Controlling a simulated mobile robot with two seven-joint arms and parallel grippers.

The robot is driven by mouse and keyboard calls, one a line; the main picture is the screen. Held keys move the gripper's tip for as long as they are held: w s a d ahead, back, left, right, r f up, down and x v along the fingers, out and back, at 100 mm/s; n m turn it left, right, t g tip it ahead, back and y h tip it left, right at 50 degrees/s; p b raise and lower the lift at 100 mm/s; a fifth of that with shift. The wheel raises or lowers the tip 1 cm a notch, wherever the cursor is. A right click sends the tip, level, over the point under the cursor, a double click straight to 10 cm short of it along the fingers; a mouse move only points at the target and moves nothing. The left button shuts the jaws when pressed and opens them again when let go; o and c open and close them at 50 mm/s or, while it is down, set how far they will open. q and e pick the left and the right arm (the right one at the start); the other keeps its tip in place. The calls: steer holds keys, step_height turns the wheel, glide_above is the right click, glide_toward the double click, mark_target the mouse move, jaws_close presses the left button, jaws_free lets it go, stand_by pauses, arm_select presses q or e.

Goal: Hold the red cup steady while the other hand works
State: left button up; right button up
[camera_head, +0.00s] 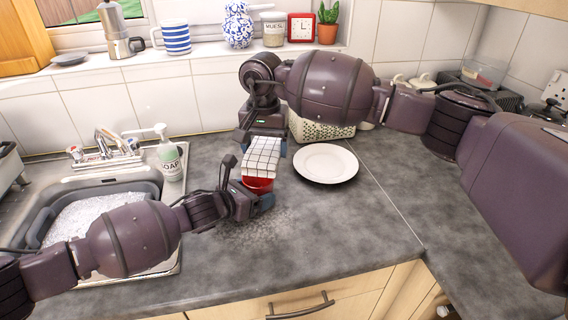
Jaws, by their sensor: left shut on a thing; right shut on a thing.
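The red cup (258,184) stands on the grey counter, mostly hidden by a cloth and my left gripper. My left gripper (253,202) comes in from the left and is shut on the red cup. A white cloth with dark grid lines (262,157) lies over the top of the cup. My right gripper (262,145) reaches down from behind and above, and is shut on the cloth. Its fingertips are partly hidden by the cloth, and I cannot see inside the cup.
A white plate (326,163) lies right of the cup. A white perforated basket (318,127) stands behind it. A soap bottle (171,160) stands beside the sink with its grey foamy basin (150,190) at left. The front counter is clear.

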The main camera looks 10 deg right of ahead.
mark_target(263, 187)
steer(key=shift+w+f, duration=0.1)
steer(key=shift+f, duration=2.7)
steer(key=shift+f, duration=0.4)
steer(key=shift+a, duration=0.15)
steer(key=shift+s+a+f, duration=0.1)
steer(key=shift+s+a, duration=0.2)
steer(key=shift+s, duration=0.5)
steer(key=shift+s+a+f, duration=0.1)
steer(key=shift+s+a, duration=0.2)
steer(key=shift+s, duration=0.45)
steer(key=shift+c, duration=0.4)
steer(key=shift+w, duration=0.1)
steer(key=shift+w+d+r, duration=0.1)
steer(key=shift+w+d, duration=0.25)
steer(key=shift+w, duration=0.35)
steer(key=shift+w+d+r, duration=0.1)
steer(key=shift+w+d, duration=0.25)
steer(key=shift+w, duration=0.35)
